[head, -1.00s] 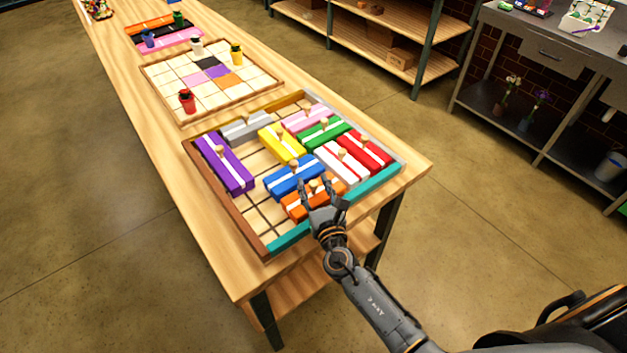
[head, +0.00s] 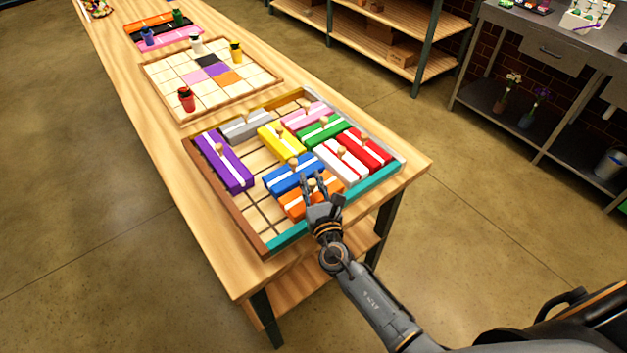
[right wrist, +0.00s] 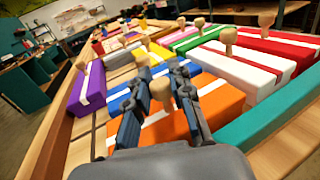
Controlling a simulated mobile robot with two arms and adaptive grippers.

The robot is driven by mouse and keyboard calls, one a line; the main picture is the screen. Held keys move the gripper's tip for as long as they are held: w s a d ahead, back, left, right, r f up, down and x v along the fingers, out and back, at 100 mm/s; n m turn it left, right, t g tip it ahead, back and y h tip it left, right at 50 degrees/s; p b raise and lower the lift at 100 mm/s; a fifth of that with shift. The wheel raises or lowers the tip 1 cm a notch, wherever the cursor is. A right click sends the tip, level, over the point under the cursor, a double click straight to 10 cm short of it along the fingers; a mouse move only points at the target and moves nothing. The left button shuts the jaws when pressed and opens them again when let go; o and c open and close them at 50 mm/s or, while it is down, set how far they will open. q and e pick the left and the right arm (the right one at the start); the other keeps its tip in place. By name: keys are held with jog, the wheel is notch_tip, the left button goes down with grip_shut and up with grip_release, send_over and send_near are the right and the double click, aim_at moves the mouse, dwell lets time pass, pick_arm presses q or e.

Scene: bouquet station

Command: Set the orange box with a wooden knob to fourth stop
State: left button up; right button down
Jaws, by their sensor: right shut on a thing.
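The orange box with a white stripe (head: 294,208) lies in the sliding-block tray near its teal front edge, and it also shows in the right wrist view (right wrist: 218,98). Its wooden knob (right wrist: 160,88) stands up between my right fingers. My right gripper (head: 314,183) is shut on that knob, with the fingers on either side of it. The blue box (head: 290,180) lies just behind the orange box. The white box with a red stripe (head: 338,163) lies behind and to the right. My left gripper is not in view.
The tray (head: 225,219) also holds purple (head: 222,163), yellow (head: 281,140), grey, pink, green and red boxes (head: 365,147). Bare grid cells (head: 262,213) lie left of the orange box. A second grid board with small figures (head: 160,85) lies farther back.

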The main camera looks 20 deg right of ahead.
jog(key=s+a, duration=0.1)
jog(key=a, duration=0.1)
jog(key=s+a, duration=0.1)
jog(key=a, duration=0.2)
jog(key=s+a, duration=0.1)
jog(key=a, duration=0.2)
jog(key=shift+a, duration=0.3)
jog(key=shift+d+f, duration=0.1)
jog(key=shift+d, duration=0.1)
jog(key=c, duration=1.6)
grip_release()
jog(key=o, duration=0.4)
jog(key=shift+s+a, duration=0.1)
jog(key=shift+a, duration=0.1)
jog(key=shift+o, duration=0.2)
jog(key=shift+d, duration=0.15)
